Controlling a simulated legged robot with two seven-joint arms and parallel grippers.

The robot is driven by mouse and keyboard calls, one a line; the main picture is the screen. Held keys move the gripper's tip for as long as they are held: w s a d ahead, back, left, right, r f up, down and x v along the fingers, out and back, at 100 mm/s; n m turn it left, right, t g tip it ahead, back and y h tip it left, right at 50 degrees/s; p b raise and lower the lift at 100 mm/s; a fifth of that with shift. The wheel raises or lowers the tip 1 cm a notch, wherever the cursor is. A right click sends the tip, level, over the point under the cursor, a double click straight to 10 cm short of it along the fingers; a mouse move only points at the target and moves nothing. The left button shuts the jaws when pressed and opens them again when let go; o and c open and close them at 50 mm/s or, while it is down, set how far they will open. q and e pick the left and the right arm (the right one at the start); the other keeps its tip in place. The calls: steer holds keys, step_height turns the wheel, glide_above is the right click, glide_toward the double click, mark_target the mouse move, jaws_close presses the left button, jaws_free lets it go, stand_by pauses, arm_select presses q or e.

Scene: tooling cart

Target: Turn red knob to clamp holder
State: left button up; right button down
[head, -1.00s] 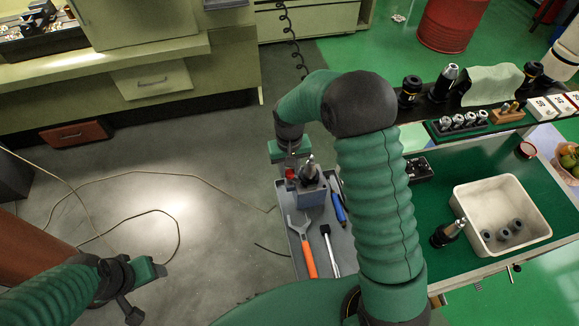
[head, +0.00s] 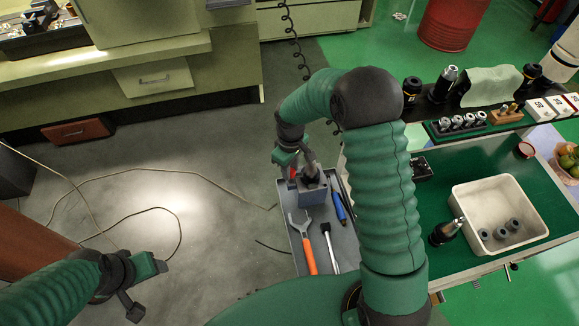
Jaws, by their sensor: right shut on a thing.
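A blue-grey clamping block (head: 311,192) stands at the far end of the grey tray on the cart. A metal tool holder (head: 311,168) sits upright in its top. The red knob (head: 292,173) is on the block's left side, mostly hidden by my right gripper (head: 291,166). My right gripper reaches down over the knob and is shut on it; the fingertips are small and partly hidden. My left gripper (head: 140,288) hangs over the floor at the lower left, far from the block. I cannot make out its jaw opening.

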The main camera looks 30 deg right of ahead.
mark_target(292, 171)
steer(key=shift+s, duration=0.2)
steer(key=c, duration=1.5)
jaws_free()
steer(key=shift+d, duration=0.1)
steer(key=o, duration=0.4)
steer(key=shift+w+r, duration=0.1)
steer(key=shift+r, duration=0.15)
step_height(292, 171, up, 16)
steer(key=shift+d+r+b, duration=0.1)
steer(key=shift+r+b, duration=0.05)
steer(key=shift+b, duration=1.05)
